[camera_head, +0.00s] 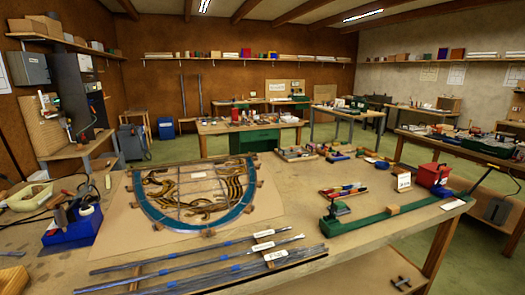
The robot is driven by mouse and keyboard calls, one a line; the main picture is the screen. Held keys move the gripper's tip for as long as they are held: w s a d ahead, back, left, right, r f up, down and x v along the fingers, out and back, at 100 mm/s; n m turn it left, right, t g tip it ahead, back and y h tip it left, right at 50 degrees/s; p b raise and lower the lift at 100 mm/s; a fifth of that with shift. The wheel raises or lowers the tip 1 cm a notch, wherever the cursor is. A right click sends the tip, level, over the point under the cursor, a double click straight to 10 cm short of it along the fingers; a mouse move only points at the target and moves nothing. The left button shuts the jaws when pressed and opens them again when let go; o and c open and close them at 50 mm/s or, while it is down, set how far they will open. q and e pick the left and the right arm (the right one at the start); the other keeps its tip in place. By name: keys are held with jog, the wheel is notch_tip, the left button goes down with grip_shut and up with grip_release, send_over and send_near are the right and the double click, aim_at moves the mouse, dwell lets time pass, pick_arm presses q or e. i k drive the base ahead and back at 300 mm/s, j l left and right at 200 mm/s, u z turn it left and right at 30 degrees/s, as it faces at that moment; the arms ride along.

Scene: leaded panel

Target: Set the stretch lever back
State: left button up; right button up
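A long green stretcher bar (385,216) lies along the front right edge of the workbench. A dark lever (483,178) rises from its right end and slants up to the right, its tip beyond the bench edge. A small green clamp-like part (338,208) stands at the bar's left end. Neither of my grippers shows in the head view.
A leaded panel (198,192) lies on the workbench (320,200). Lead strips (215,264) lie along the front. A red box (431,175) stands behind the bar near the lever. A blue tool holder (72,230) is at left. Bare bench lies between panel and bar.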

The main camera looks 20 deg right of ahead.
aim_at(492, 166)
jog(key=l, duration=0.6)
jog(key=i+l+z, duration=0.15)
jog(key=l, duration=1.05)
jog(key=l+z, duration=0.1)
jog(key=l, duration=0.5)
jog(key=i+l+z, duration=0.1)
jog(key=l, duration=0.5)
jog(key=i+l+z, duration=0.1)
jog(key=l, duration=0.55)
jog(key=i+l+z, duration=0.15)
jog(key=l, duration=0.45)
jog(key=l+z, duration=0.1)
jog(key=l, duration=0.5)
jog(key=i+l+z, duration=0.1)
jog(key=l, duration=0.45)
jog(key=i+l+z, duration=0.1)
jog(key=i+l, duration=0.2)
jog(key=l, duration=0.25)
jog(key=i+l+z, duration=0.1)
jog(key=l, duration=0.45)
jog(key=i, duration=0.05)
